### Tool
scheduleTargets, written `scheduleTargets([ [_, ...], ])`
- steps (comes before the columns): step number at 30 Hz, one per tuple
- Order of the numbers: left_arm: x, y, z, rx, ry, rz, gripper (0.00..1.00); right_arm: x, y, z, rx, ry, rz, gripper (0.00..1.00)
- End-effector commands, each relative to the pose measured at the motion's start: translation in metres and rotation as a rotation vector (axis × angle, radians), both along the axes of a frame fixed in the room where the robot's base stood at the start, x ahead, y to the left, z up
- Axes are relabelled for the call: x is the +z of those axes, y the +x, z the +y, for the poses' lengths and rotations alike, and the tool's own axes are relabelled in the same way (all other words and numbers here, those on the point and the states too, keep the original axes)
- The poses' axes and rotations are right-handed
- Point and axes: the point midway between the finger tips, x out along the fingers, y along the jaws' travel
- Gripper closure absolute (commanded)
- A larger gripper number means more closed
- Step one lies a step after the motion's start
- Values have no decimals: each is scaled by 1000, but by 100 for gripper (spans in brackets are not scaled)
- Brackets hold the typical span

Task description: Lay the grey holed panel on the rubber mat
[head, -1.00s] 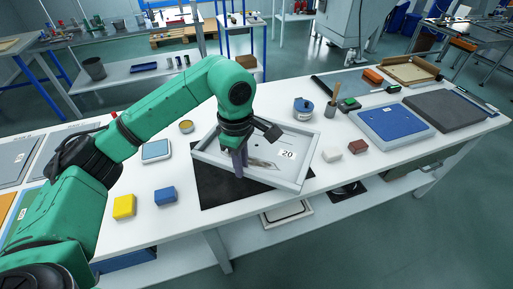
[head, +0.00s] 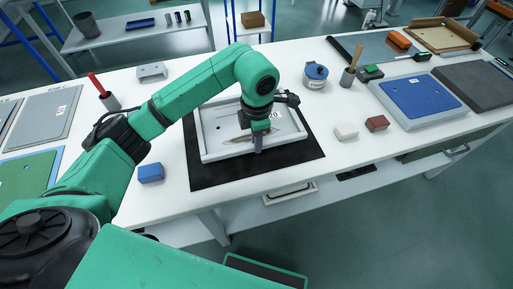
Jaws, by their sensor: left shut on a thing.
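The grey panel (head: 222,126) has a raised light rim and a label, partly hidden by my arm. It looks roughly level over the black rubber mat (head: 222,177), which shows along its near and right sides. I cannot tell whether the panel's underside touches the mat. My left gripper (head: 258,146) points down at the panel's near rim and is shut on the panel there. Its fingers and wrist cover part of the panel's right half. My right gripper is out of view.
A blue block (head: 151,173) stands left of the mat. A blue round tin (head: 316,76), a white block (head: 346,131) and a brown block (head: 377,123) stand to the right. A blue-topped panel (head: 418,98) lies farther right. Grey (head: 45,117) and green (head: 28,174) panels lie at left.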

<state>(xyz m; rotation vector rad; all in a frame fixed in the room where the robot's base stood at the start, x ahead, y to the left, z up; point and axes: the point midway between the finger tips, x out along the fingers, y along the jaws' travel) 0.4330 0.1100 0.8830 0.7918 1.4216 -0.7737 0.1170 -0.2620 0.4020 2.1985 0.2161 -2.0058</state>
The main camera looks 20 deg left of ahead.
Motion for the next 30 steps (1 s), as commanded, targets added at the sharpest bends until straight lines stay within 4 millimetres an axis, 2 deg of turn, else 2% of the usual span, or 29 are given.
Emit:
scheduleTargets([
  [6,-38,-1,0,-1,-1,2,100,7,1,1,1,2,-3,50],
  [14,-44,0,0,-1,-1,-2,100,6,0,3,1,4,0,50],
  [15,-45,0,0,-1,0,0,77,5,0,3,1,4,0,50],
  [17,-45,0,0,-1,0,0,54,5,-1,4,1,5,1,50],
  [18,-44,0,0,-1,0,0,50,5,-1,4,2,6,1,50],
  [26,-44,0,0,-1,0,0,50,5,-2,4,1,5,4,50],
  [30,-36,0,0,-1,0,-2,50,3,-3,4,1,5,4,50],
])
